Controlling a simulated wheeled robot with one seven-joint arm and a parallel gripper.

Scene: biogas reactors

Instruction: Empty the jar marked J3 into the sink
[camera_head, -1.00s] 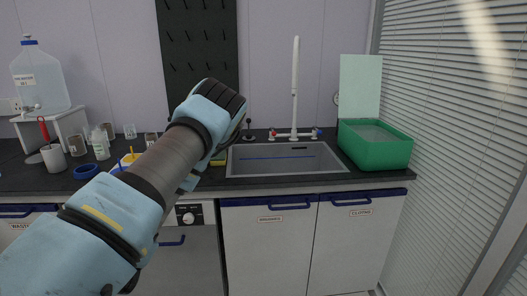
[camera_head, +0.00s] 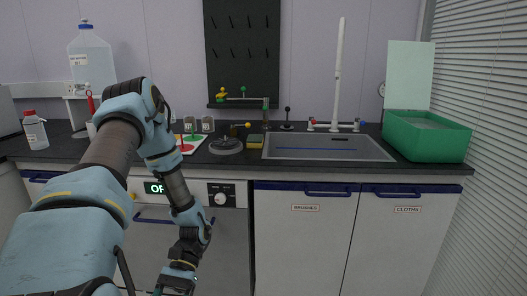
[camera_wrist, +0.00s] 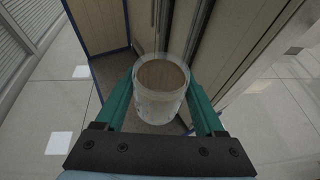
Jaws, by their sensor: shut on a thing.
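My gripper (camera_wrist: 162,82) is shut on a clear glass jar (camera_wrist: 158,106) in the wrist view, with one green finger on each side. The jar holds brown contents with a flat, round surface. No J3 mark can be read on it. In the head view my gripper (camera_head: 175,284) hangs low at the bottom edge, in front of the cabinets and below the counter; the jar does not show there. The sink (camera_head: 328,154) is set into the counter to the right, well above and away from my gripper. Its white tap (camera_head: 338,75) stands behind it.
A green crate (camera_head: 426,143) stands right of the sink. A sponge (camera_head: 256,141), a round dark stand (camera_head: 226,146) and several small jars stand left of it. A red-capped bottle (camera_head: 35,130) and a large water container (camera_head: 92,62) are farther left. Cabinet doors (camera_head: 300,240) front the counter.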

